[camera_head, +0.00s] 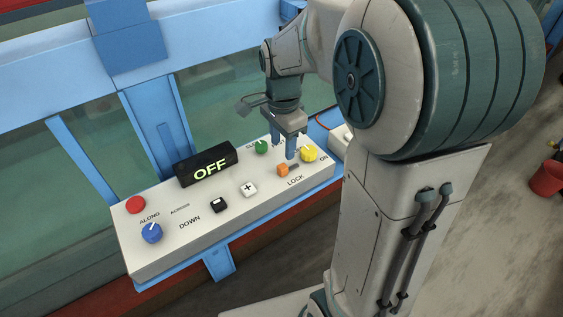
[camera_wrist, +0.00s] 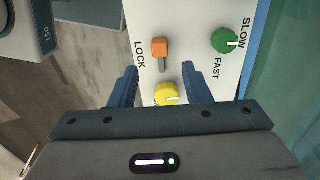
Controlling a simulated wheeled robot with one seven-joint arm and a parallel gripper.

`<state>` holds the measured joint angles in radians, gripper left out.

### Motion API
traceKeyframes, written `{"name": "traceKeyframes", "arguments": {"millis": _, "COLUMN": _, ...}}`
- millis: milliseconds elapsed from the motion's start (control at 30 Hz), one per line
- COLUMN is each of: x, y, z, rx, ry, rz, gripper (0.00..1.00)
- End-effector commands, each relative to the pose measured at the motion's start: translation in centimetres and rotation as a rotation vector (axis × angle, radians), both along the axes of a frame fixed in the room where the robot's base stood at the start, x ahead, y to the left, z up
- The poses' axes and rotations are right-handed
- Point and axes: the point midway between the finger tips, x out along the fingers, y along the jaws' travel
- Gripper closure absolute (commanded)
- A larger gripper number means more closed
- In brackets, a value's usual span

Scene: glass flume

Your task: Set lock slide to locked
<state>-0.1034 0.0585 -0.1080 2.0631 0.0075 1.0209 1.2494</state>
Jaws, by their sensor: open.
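The lock slide is an orange knob (camera_head: 283,170) in a dark slot, beside the word LOCK on the white control panel (camera_head: 222,222). In the wrist view the orange knob (camera_wrist: 159,47) sits at the upper end of its slot, with the slot showing below it. My gripper (camera_head: 283,148) is over the right part of the panel, pointing down. In the wrist view its blue fingers (camera_wrist: 160,80) are apart and empty, with the knob beyond their tips and the yellow knob between them. I cannot tell whether the fingertips touch the panel.
Near the slide are a yellow knob (camera_head: 309,154) and a green SLOW/FAST knob (camera_head: 261,147). Further left are white (camera_head: 249,188) and black (camera_head: 218,205) buttons, a blue knob (camera_head: 151,233), a red button (camera_head: 136,204) and a display (camera_head: 206,165) reading OFF. Glass stands behind.

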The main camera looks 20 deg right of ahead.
Motion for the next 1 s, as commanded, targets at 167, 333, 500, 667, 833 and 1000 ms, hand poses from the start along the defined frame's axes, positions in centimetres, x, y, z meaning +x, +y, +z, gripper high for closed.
{"name": "traceKeyframes", "arguments": {"millis": 167, "x": -0.1, "y": 0.0, "z": -3.9, "rx": 0.0, "ry": 0.005, "rz": 0.0, "gripper": 0.56}}
{"name": "traceKeyframes", "arguments": {"millis": 333, "x": -0.1, "y": 0.0, "z": -6.3, "rx": 0.0, "ry": 0.003, "rz": 0.0, "gripper": 0.56}}
{"name": "traceKeyframes", "arguments": {"millis": 500, "x": 0.0, "y": 0.0, "z": -7.5, "rx": 0.0, "ry": 0.001, "rz": 0.0, "gripper": 0.56}}
{"name": "traceKeyframes", "arguments": {"millis": 667, "x": 0.0, "y": 0.0, "z": -7.7, "rx": 0.0, "ry": -0.001, "rz": 0.0, "gripper": 0.56}}
{"name": "traceKeyframes", "arguments": {"millis": 833, "x": 0.0, "y": 0.0, "z": -7.7, "rx": 0.0, "ry": -0.001, "rz": 0.001, "gripper": 0.65}}
{"name": "traceKeyframes", "arguments": {"millis": 1000, "x": 0.0, "y": 0.0, "z": -7.6, "rx": 0.0, "ry": 0.0, "rz": 0.001, "gripper": 1.0}}
